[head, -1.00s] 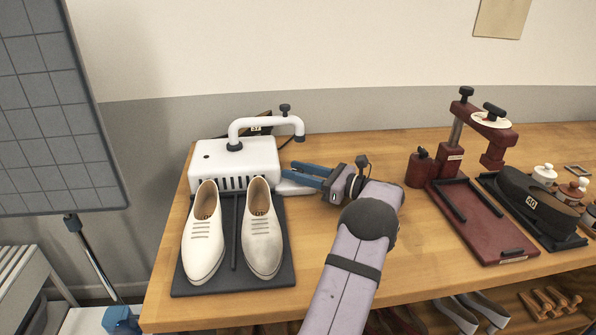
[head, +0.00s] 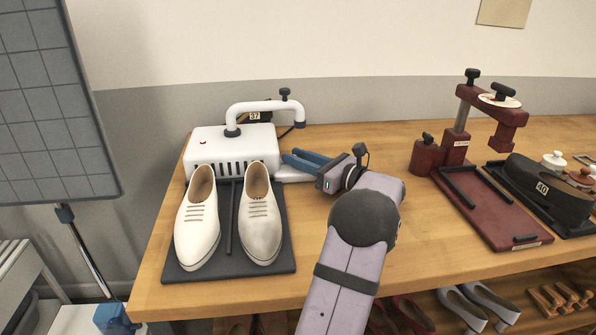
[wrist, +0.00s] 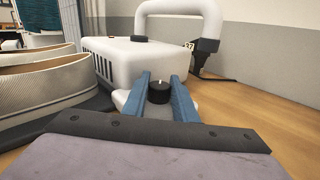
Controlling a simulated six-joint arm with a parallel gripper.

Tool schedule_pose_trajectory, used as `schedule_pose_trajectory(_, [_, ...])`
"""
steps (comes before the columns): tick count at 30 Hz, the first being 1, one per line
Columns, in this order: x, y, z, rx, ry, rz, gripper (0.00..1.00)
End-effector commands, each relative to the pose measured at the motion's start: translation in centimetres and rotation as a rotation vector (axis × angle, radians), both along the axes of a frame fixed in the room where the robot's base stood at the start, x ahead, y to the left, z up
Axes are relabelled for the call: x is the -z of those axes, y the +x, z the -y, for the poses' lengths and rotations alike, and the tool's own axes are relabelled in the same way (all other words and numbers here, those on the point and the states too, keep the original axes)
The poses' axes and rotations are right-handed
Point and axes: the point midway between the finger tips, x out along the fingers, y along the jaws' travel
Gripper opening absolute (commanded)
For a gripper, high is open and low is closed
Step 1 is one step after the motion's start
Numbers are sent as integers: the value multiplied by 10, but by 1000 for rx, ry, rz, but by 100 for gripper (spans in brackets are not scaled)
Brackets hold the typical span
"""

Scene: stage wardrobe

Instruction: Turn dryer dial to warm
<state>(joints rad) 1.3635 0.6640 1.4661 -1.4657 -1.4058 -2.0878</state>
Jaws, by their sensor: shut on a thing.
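The white shoe dryer (head: 237,147) stands at the back left of the bench, with a curved white pipe (head: 262,106) over it. In the wrist view the dial (wrist: 159,91), a small black knob with a light mark on top, sits on a low white ledge beside the dryer body (wrist: 130,58). In the wrist view my gripper (wrist: 160,88) is shut on the dial. The dial's setting markings cannot be read. The dial is hidden in the head view.
A pair of white shoes (head: 199,222) stands on a dark mat (head: 181,274) in front of the dryer. The bench between my arm and the press is clear.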

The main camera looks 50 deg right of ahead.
Motion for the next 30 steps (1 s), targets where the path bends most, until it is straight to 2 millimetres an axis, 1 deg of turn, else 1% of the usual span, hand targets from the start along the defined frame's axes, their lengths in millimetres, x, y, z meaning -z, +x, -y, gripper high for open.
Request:
schedule_pose_trajectory(1, [9, 0, -2, 25, -4, 1, 3])
schedule_pose_trajectory(2, [10, 0, -2, 43, -3, 0, 3])
schedule_pose_trajectory(30, [8, 1, -3, 647, 0, 0, 3])
